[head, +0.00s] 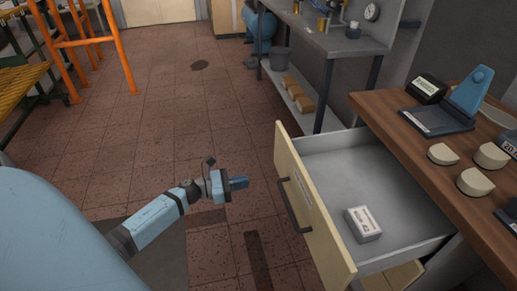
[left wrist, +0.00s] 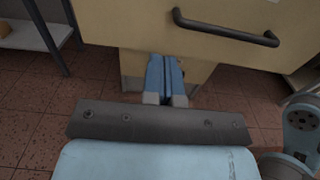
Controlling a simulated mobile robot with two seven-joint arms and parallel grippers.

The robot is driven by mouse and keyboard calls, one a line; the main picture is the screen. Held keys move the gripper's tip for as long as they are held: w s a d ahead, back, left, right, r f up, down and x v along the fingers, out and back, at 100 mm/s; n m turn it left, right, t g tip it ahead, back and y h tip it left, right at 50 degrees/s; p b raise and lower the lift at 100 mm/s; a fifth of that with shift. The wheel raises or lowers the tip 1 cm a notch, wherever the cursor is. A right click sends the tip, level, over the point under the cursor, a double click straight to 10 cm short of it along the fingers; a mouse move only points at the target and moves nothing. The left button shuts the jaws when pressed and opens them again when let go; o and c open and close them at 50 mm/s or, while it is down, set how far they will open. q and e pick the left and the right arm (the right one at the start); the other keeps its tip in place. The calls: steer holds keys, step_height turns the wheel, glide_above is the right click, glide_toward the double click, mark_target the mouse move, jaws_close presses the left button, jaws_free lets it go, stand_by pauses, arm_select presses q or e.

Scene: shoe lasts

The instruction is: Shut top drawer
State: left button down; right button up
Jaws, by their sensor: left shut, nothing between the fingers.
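The top drawer (head: 312,212) is pulled out from under the wooden worktop, with a cream front and a dark bar handle (head: 294,205). A small white labelled box (head: 363,224) lies inside it. My left gripper (head: 240,183) is shut and empty, a little to the left of the drawer front in the head view. In the left wrist view, the shut blue fingers (left wrist: 165,75) point toward the cream drawer front (left wrist: 120,22), below and left of the handle (left wrist: 226,32). Whether they touch the front cannot be told. My right gripper is not in view.
The wooden worktop (head: 395,118) holds several pale shoe-last pieces, a blue device (head: 470,92) and a black display box (head: 426,88). A grey workbench (head: 335,42) stands behind the drawer. An orange frame (head: 85,45) stands far left. The tiled floor in the middle is mostly clear.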

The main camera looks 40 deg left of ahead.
mark_target(287, 174)
arm_select(q)
steer(key=x, duration=1.2)
steer(key=shift+d, duration=0.15)
steer(key=shift+w, duration=0.1)
